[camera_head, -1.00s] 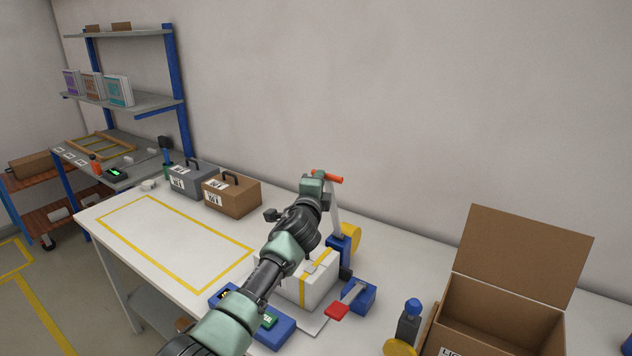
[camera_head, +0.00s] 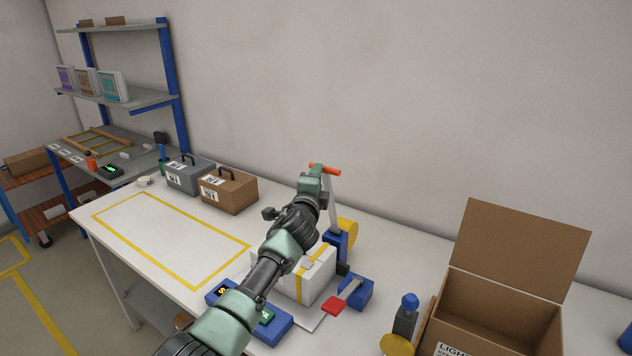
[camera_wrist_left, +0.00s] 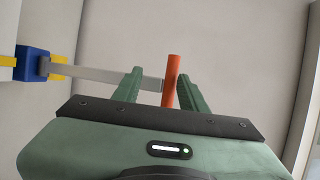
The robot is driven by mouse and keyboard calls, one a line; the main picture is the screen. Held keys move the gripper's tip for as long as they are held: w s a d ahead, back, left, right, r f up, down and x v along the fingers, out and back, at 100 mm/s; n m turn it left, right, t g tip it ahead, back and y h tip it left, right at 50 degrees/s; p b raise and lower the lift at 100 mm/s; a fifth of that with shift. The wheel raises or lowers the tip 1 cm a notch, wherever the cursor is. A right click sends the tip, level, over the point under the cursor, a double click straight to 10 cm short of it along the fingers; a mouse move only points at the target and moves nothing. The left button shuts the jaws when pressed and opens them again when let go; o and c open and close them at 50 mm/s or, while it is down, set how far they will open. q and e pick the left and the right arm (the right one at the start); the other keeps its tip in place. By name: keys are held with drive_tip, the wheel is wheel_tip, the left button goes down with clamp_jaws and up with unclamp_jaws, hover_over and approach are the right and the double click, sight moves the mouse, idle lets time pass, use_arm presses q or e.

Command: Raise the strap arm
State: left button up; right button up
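The strap arm (camera_head: 333,208) is a grey bar standing close to upright from a blue hinge block. An orange handle (camera_head: 329,170) crosses its top end. My left gripper (camera_head: 316,172) is up at that handle. In the left wrist view the orange handle (camera_wrist_left: 170,80) lies between the fingers of my left gripper (camera_wrist_left: 158,88). The fingers are apart, with a clear gap to the left finger; the handle is close to the right one. The strap machine holds a white box (camera_head: 316,281) with a yellow strap below. My right gripper is not in view.
An open cardboard box (camera_head: 505,305) stands at the right. A stand with a blue knob (camera_head: 409,301) is beside it. A brown case (camera_head: 229,192) and a grey case (camera_head: 188,174) sit at the back left. The yellow-outlined table area (camera_head: 165,240) is clear.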

use_arm(q)
drive_tip(key=shift+s+f, duration=0.1)
drive_tip(key=shift+f, duration=0.05)
drive_tip(key=v, duration=0.7)
drive_tip(key=shift+s, duration=0.3)
